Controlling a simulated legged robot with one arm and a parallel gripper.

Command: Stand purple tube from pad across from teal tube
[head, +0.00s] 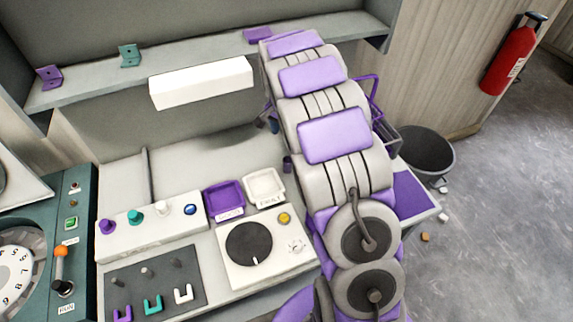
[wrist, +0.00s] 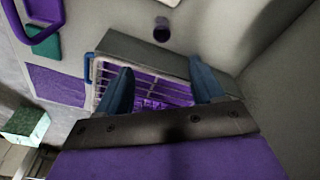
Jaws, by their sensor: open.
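My gripper (wrist: 163,84) is open, with its two blue fingers apart over a grey box with a purple slatted grid (wrist: 150,92); nothing is visibly held. In the head view its dark fingertips (head: 268,124) show only partly behind my arm. A small dark purple cylinder (wrist: 162,25) stands beyond the fingers in the wrist view. A similar one (head: 287,165) shows beside my arm in the head view; I cannot tell if either is the purple tube. A purple pad (head: 412,195) is partly hidden by my arm. I cannot identify the teal tube.
A white box (head: 150,225) with purple, teal, white and blue knobs stands left. Purple (head: 223,198) and white (head: 264,187) trays sit behind a device with a black disc (head: 249,244). A shelf (head: 110,80) runs behind. A bin (head: 425,152) stands right.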

